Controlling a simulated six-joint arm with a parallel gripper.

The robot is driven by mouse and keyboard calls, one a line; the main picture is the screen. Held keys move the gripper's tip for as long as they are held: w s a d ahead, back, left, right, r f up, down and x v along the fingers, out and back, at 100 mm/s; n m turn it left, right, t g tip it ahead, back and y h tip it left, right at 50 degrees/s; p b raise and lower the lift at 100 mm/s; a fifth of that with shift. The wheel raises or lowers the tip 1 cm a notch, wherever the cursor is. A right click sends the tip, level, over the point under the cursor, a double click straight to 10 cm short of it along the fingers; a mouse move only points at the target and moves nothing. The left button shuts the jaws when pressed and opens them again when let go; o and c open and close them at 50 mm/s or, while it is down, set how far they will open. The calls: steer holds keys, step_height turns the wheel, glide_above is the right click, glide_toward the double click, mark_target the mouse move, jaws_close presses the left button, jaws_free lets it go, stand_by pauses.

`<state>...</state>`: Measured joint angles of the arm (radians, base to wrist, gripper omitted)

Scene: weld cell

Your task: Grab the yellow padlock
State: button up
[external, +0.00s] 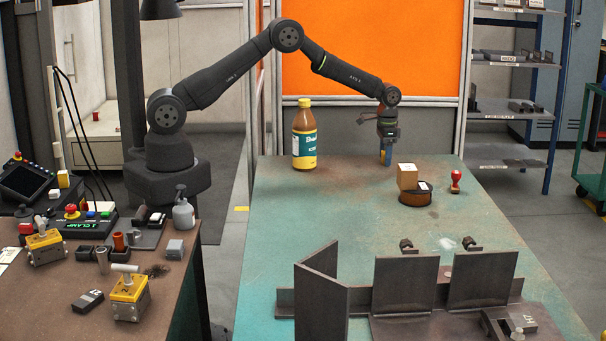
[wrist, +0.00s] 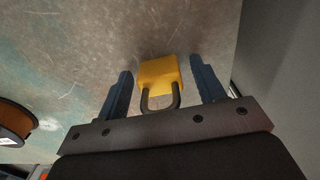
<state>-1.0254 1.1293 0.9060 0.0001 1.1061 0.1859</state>
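The yellow padlock (wrist: 159,76) lies on the worn green table (wrist: 60,60) in the wrist view, its dark shackle toward my gripper. My gripper (wrist: 161,78) is open, with one blue finger on each side of the padlock and a gap to each. In the external view my gripper (external: 386,158) points down at the far part of the table, right of the bottle. The padlock cannot be made out in the external view; my gripper seems to hide it. How high the fingertips are above the table is hard to tell.
A bottle with a yellow cap (external: 304,135) stands to the left. Steel plates (external: 405,285) stand at the near end. The table's middle left is clear.

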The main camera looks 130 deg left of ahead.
steer(key=c, duration=1)
steer(key=shift+o, duration=0.2)
